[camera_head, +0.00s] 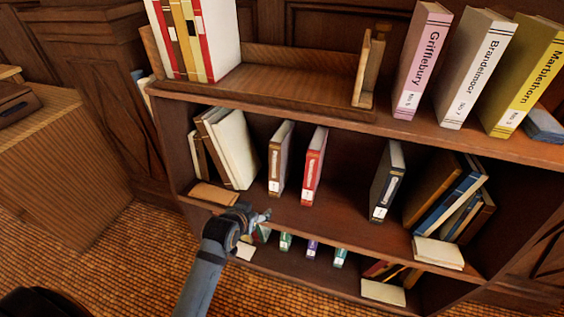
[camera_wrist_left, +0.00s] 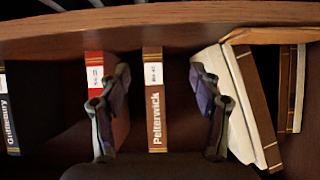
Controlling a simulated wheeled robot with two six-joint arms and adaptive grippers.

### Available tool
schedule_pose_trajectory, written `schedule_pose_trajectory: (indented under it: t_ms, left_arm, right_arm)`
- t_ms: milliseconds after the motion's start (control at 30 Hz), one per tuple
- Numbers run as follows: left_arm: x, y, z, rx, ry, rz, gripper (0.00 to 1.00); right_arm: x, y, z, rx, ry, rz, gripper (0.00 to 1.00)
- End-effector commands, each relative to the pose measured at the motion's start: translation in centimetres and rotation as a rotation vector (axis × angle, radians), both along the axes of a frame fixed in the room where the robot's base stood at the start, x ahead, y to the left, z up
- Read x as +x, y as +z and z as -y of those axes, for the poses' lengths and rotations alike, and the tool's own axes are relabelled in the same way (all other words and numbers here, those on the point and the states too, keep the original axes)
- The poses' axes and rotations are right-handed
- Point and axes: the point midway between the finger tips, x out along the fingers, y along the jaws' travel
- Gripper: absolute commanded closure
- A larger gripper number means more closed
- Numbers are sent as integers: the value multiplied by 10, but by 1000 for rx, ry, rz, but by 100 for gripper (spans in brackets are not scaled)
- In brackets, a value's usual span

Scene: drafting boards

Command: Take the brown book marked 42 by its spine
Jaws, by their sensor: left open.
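The brown book (camera_head: 280,158) stands upright on the middle shelf, spine outward, with a white label low on the spine. In the left wrist view, which appears upside down, the brown book (camera_wrist_left: 155,115) reads "Pelterwick"; its label number is too small to read surely. My left gripper (camera_head: 262,216) is in front of the shelf edge, below and in front of the book. In the left wrist view the left gripper (camera_wrist_left: 159,75) is open and empty, a finger showing to each side of the spine. Contact cannot be told. My right gripper is not in view.
A red book (camera_head: 314,165) stands just right of the brown one, with a gap. Leaning books (camera_head: 232,145) stand to its left, a flat brown book (camera_head: 213,194) before them. A dark book (camera_head: 386,182) stands further right. The upper shelf (camera_head: 300,90) overhangs.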

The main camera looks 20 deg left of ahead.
Motion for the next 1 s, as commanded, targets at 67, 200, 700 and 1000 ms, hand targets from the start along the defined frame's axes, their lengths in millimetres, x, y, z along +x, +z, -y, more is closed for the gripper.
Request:
schedule_pose_trajectory:
  t_ms: [67, 200, 700, 1000]
  left_arm:
    - [22, 9, 4, -12, 0, 74, 36]
    - [59, 28, 11, -31, 2, 203, 36]
    - [115, 31, 18, -45, 4, 312, 36]
    - [135, 24, 19, -44, 4, 312, 36]
  right_arm:
    - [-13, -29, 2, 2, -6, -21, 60]
    - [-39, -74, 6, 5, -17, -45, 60]
    - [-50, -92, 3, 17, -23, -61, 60]
    - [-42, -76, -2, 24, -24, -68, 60]
